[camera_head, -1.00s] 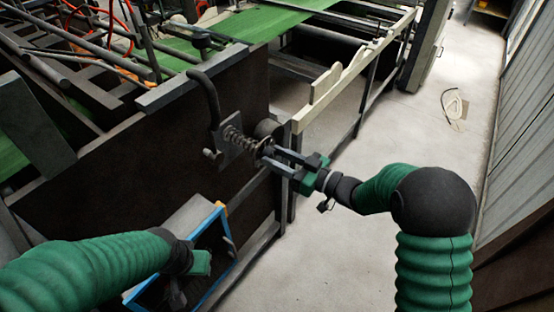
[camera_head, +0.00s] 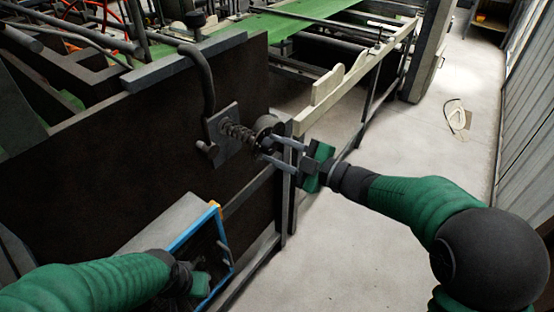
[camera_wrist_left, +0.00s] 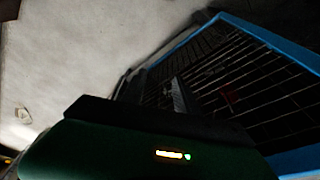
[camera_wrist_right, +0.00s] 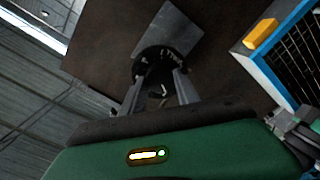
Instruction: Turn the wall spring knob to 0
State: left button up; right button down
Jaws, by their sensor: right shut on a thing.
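The wall spring knob (camera_head: 268,137) sticks out from a grey plate (camera_head: 222,139) on the dark machine panel, with a coil spring (camera_head: 238,132) behind it. My right gripper (camera_head: 272,149) is at the knob, its two fingers around the dark round end. In the right wrist view the knob's dark dial face (camera_wrist_right: 155,68), with pale marks, shows between the fingers (camera_wrist_right: 160,88); the marks are too small to read. My left gripper (camera_head: 205,280) is low at the blue-rimmed crate, away from the knob; its fingers are too dark to make out.
A blue-rimmed crate (camera_head: 190,233) with a dark grid stands at lower left; it also shows in the left wrist view (camera_wrist_left: 270,38). A bent grey bar (camera_head: 205,80) rises above the plate. A cream rail (camera_head: 345,85) runs behind the knob.

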jog(key=n+b, duration=0.3)
jog(key=b, duration=0.1)
jog(key=f+n+b, duration=0.1)
jog(key=n+b, duration=0.3)
jog(key=b, duration=0.1)
jog(key=n+b, duration=0.4)
jog(key=b, duration=0.1)
jog(key=shift+s+a+f+h, duration=0.15)
jog(key=shift+h, duration=0.15)
jog(key=shift+n+t+b, duration=0.4)
jog(key=shift+n+b, duration=1.1)
jog(key=shift+b, duration=0.2)
jog(key=c, duration=1.3)
grip_release()
jog(key=o, duration=0.4)
jog(key=shift+r, duration=0.35)
